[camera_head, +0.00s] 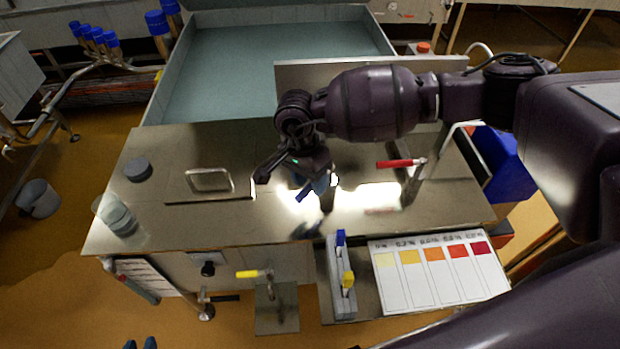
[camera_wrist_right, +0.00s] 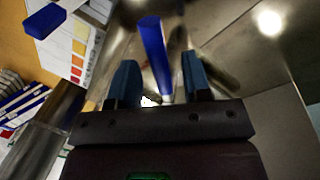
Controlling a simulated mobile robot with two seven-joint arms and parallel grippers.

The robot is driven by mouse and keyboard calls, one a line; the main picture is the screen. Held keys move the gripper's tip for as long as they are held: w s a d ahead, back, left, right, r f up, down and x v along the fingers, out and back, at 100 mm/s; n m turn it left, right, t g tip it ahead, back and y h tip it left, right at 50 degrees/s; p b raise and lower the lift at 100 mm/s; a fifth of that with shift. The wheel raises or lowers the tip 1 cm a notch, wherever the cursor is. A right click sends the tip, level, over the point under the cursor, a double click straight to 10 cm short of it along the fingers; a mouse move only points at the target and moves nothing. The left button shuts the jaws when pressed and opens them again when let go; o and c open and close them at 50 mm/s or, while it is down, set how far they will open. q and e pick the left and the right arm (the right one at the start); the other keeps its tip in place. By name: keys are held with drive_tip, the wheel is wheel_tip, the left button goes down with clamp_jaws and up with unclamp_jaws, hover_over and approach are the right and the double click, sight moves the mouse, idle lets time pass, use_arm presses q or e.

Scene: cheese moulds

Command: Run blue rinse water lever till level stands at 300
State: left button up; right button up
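The blue lever handle (camera_wrist_right: 153,45) lies between the two blue fingers of my right gripper (camera_wrist_right: 160,82) in the right wrist view. Gaps show beside it, so the fingers are open around it; contact cannot be told. In the head view my right gripper (camera_head: 312,190) hangs over the steel bench, and the lever is hard to separate from the fingers. A clear vessel (camera_head: 118,217) stands at the bench's left edge; no scale or level can be read on it. Two blue fingertips of my left gripper (camera_head: 140,343) show apart at the bottom edge.
A red lever (camera_head: 393,163) is right of my right gripper. A steel lid with a handle (camera_head: 210,182) and a grey puck (camera_head: 137,169) lie on the bench (camera_head: 255,150). A yellow lever (camera_head: 248,273), a grey holder (camera_head: 343,300) and a colour chart (camera_head: 420,293) are at the front.

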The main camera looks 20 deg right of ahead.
use_arm(q)
drive_tip(key=shift+s+f, duration=0.1)
drive_tip(key=shift+s, duration=0.1)
use_arm(e)
drive_tip(key=shift+w+r, duration=0.1)
drive_tip(key=shift+r, duration=0.25)
use_arm(q)
drive_tip(key=shift+w, duration=0.15)
use_arm(e)
wheel_tip(320, 180, up, 10)
drive_tip(key=w+a, duration=0.1)
drive_tip(key=shift+w, duration=0.25)
drive_tip(key=shift+a, duration=0.1)
use_arm(q)
drive_tip(key=shift+s+f, duration=0.1)
drive_tip(key=shift+s, duration=0.2)
use_arm(e)
drive_tip(key=shift+f, duration=0.1)
use_arm(q)
drive_tip(key=shift+w, duration=0.1)
idle(0.3)
